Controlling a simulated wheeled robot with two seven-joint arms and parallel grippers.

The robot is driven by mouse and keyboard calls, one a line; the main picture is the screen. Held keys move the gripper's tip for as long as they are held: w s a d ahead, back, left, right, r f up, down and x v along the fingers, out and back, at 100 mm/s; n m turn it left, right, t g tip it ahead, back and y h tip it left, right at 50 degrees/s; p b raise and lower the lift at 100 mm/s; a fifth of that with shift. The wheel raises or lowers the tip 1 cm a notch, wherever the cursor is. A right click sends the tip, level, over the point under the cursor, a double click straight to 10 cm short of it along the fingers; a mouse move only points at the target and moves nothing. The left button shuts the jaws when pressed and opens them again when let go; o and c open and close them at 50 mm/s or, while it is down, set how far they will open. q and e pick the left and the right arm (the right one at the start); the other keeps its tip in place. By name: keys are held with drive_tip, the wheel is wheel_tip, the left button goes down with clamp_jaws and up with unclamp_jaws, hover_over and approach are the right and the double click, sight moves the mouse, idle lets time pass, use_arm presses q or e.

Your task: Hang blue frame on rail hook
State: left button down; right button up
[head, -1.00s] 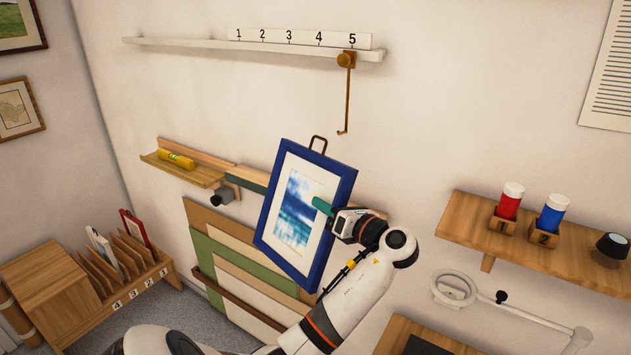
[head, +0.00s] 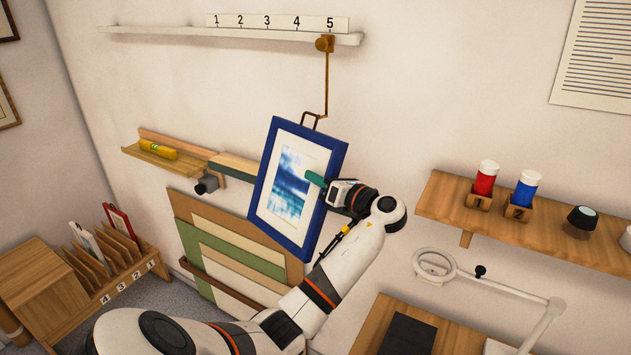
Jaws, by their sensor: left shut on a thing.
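The blue frame (head: 264,172) holds a blue and white seascape print and is tilted in front of the wall. My left gripper (head: 322,184) is shut on its right edge. A dark hanger loop (head: 310,119) stands up from the frame's top edge. The brass hook rod (head: 327,82) hangs from a slider under number 5 on the white rail (head: 180,31). The rod's lower hook end appears right at the hanger loop; I cannot tell whether it is through the loop or only in front of or behind it. My right gripper is not in view.
A wooden shelf (head: 440,205) with a red and a blue bottle is to the right, above a white ring lamp (head: 437,265). A ledge with a yellow level (head: 159,149) is at left. Boards (head: 205,255) lean against the wall below the frame. A slotted rack (head: 100,265) stands lower left.

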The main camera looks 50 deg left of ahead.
use_arm(q)
drive_tip(key=shift+w+b, duration=0.3)
drive_tip(key=shift+w+a+f+b, duration=0.15)
drive_tip(key=shift+w+a+b, duration=0.2)
drive_tip(key=shift+w+b, duration=0.3)
drive_tip(key=w, duration=0.2)
drive_tip(key=w+a+f+b, duration=0.1)
drive_tip(key=shift+w, duration=0.15)
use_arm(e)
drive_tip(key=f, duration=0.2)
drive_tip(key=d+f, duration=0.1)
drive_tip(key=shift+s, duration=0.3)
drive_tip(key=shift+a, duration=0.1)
